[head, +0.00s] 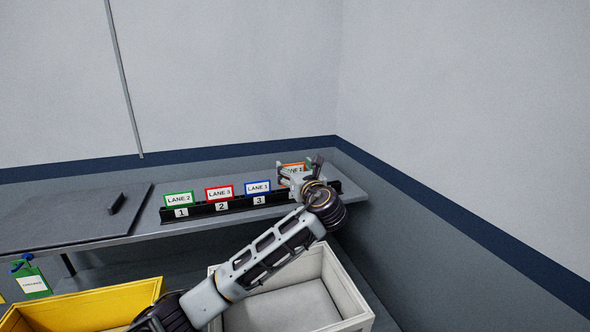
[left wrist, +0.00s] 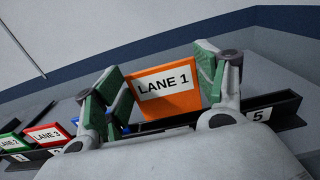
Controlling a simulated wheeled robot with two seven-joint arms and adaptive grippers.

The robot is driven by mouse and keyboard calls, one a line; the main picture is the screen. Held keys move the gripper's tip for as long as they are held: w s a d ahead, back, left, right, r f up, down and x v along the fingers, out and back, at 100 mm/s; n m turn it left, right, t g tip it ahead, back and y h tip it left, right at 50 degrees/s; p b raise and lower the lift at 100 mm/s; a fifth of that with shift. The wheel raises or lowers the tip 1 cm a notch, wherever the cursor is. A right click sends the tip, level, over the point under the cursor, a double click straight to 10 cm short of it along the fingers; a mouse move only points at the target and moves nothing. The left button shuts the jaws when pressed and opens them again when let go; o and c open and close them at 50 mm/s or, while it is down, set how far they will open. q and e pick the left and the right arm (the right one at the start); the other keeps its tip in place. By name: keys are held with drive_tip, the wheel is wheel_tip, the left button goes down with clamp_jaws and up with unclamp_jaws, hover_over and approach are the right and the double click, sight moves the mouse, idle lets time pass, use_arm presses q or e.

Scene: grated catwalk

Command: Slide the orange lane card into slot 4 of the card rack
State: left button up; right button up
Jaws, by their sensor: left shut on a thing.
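The orange lane card (left wrist: 167,99), marked LANE 1, is between the green-padded fingers of my left gripper (left wrist: 161,72), which is shut on it. In the head view the orange card (head: 293,165) shows only partly behind my left gripper (head: 299,172). The card is at the right part of the black card rack (head: 238,203), its lower edge hidden, so I cannot tell whether it sits in a slot. The number 4 label is hidden by the gripper; label 5 shows just right of it in the wrist view. My right gripper is not in view.
A green card (head: 179,199), a red card (head: 219,193) and a blue card (head: 258,187) stand in slots 1, 2 and 3. The rack is on a grey table (head: 140,232) near the wall. A yellow bin (head: 90,303) and a whitish bin (head: 345,290) are in front.

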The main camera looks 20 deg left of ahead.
use_arm(q)
drive_tip(key=shift+p, duration=0.3)
idle(0.4)
drive_tip(key=shift+f, duration=2)
idle(0.4)
drive_tip(key=o, duration=1)
drive_tip(key=shift+o, duration=0.5)
drive_tip(key=shift+r, duration=0.15)
drive_tip(key=shift+r+p, duration=1.35)
drive_tip(key=shift+p, duration=0.2)
drive_tip(key=shift+r+p, duration=0.5)
drive_tip(key=shift+r, duration=2.05)
